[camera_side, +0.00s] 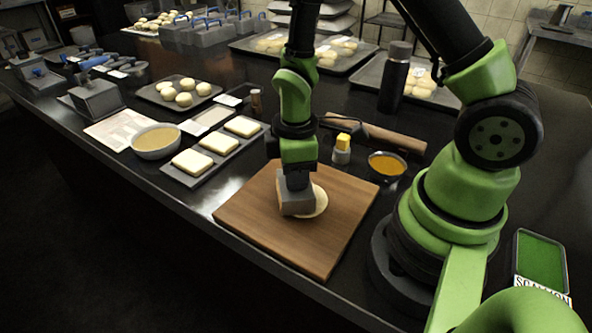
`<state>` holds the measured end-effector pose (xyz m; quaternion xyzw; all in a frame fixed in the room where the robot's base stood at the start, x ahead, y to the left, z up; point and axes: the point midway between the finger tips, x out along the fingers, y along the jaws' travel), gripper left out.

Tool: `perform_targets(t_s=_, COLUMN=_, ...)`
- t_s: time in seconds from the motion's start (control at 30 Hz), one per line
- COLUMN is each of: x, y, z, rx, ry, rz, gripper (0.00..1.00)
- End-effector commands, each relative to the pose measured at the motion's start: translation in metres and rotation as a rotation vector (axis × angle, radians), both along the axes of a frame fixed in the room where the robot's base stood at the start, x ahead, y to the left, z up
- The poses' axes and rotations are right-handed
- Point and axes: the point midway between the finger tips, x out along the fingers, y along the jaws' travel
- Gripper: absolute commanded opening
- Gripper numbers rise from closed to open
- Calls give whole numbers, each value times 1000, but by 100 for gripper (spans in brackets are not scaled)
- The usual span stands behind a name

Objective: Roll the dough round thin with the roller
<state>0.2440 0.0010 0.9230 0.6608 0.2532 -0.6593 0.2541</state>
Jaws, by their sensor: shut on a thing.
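The pale dough round (320,202) lies flat on the wooden board (336,252). Its left part is hidden behind a grey block-shaped tool (297,202). My gripper (297,180) points straight down over the board and is shut on this grey tool. The tool is at the dough, but I cannot tell whether it presses on it. The fingertips are too small and dark to make out. A long brown wooden rod (378,133), like a rolling pin, lies on the counter behind the board.
A yellow-topped shaker (342,148) and a bowl of orange filling (387,165) stand behind the board. A tray of pale slabs (219,149) and a broth bowl (156,141) are at left. A dark bottle (394,77) stands behind. The board's front is clear.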

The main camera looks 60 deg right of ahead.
Motion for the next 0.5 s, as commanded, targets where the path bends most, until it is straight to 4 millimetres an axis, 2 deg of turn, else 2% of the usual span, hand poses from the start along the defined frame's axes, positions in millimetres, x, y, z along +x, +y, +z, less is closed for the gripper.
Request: perform_targets(t_s=0.5, x=-15, y=-13, z=1, rx=-1, ry=4, rz=-1, gripper=0)
